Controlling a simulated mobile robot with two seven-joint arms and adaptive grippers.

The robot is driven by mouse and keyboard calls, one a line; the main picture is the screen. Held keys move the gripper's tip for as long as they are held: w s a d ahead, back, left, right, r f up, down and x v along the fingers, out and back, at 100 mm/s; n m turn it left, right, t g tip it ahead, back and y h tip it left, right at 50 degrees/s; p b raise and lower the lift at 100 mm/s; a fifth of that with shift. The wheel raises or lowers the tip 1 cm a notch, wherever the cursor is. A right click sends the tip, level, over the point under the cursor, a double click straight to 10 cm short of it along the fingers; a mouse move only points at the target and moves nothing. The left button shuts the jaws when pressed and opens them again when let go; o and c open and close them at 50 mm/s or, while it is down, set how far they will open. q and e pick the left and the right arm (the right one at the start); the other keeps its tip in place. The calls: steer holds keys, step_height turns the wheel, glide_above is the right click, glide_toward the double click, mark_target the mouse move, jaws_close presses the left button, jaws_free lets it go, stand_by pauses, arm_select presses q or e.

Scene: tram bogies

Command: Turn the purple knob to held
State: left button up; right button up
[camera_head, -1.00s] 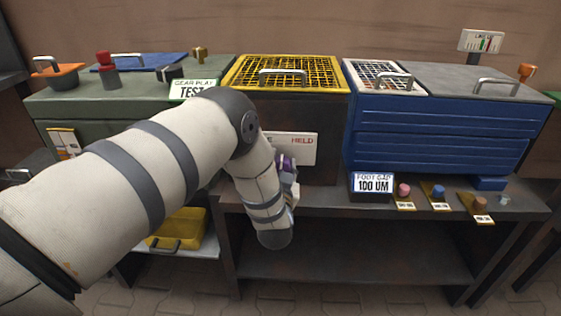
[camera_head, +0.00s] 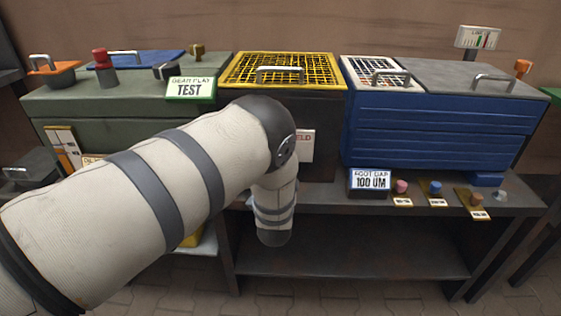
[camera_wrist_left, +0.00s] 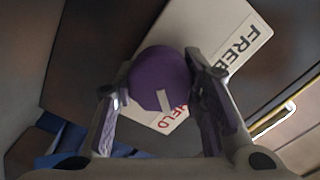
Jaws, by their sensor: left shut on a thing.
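The purple knob (camera_wrist_left: 160,78) shows in the left wrist view between the two fingers of my left gripper (camera_wrist_left: 161,88), which is shut on it. A white mark on the knob's face lies on the side towards the red word HELD. The white sign (camera_wrist_left: 222,38) behind the knob reads FREE at one end and HELD at the other, partly covered by the knob. In the head view my left arm hides the knob and the gripper; only the right end of the sign (camera_head: 306,146) shows. My right gripper is in neither view.
A yellow mesh-topped box (camera_head: 335,88) stands above the sign. A green bench (camera_head: 130,105) stands on the left. The lower shelf (camera_head: 350,249) looks clear.

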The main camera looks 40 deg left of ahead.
arm_select(q)
steer(key=shift+f, duration=0.15)
steer(key=o, duration=1.2)
steer(key=v, duration=1.2)
steer(key=shift+s+a, duration=0.1)
steer(key=shift+s, duration=0.05)
